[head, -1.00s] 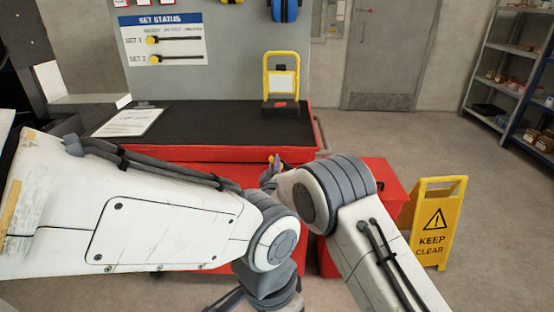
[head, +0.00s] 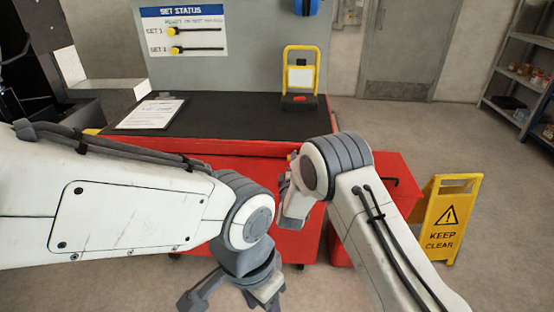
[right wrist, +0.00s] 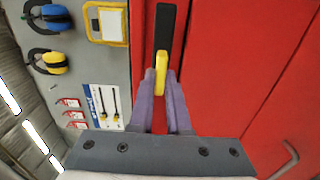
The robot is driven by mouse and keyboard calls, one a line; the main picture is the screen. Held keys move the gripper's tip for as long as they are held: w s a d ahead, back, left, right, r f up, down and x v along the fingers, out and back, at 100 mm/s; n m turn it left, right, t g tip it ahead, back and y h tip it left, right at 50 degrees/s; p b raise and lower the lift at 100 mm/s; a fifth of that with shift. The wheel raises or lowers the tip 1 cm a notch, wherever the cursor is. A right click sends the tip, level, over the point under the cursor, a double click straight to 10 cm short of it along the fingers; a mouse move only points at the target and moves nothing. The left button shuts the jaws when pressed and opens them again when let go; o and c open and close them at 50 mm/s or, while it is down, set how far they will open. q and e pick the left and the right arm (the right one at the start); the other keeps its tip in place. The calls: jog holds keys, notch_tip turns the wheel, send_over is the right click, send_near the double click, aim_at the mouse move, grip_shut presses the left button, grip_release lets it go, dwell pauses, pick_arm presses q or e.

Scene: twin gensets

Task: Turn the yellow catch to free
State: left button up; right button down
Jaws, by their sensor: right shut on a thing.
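My right gripper (right wrist: 163,82) shows in the right wrist view with its two purplish fingers closed on a yellow piece (right wrist: 160,66). A black bar (right wrist: 165,28) runs on from the yellow piece, away from the fingers. I cannot tell whether this yellow piece is the catch; no other thing is clearly a yellow catch. In the head view the right wrist hangs before the red bench, and its fingertips are mostly hidden behind my arm.
The red bench (head: 225,162) has a black top (head: 235,118) with a paper sheet (head: 152,113) and a yellow-framed stand (head: 302,72). A status board (head: 183,32) with yellow knobs hangs behind. A yellow warning sign (head: 446,218) stands right; floor beyond it is clear.

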pick_arm(q)
jog(key=shift+a+r, duration=0.1)
jog(key=shift+a, duration=0.2)
pick_arm(e)
jog(key=c, duration=0.9)
grip_release()
jog(key=shift+s, duration=0.1)
jog(key=s, duration=1)
jog(key=shift+s, duration=0.15)
jog(key=shift+d, duration=0.1)
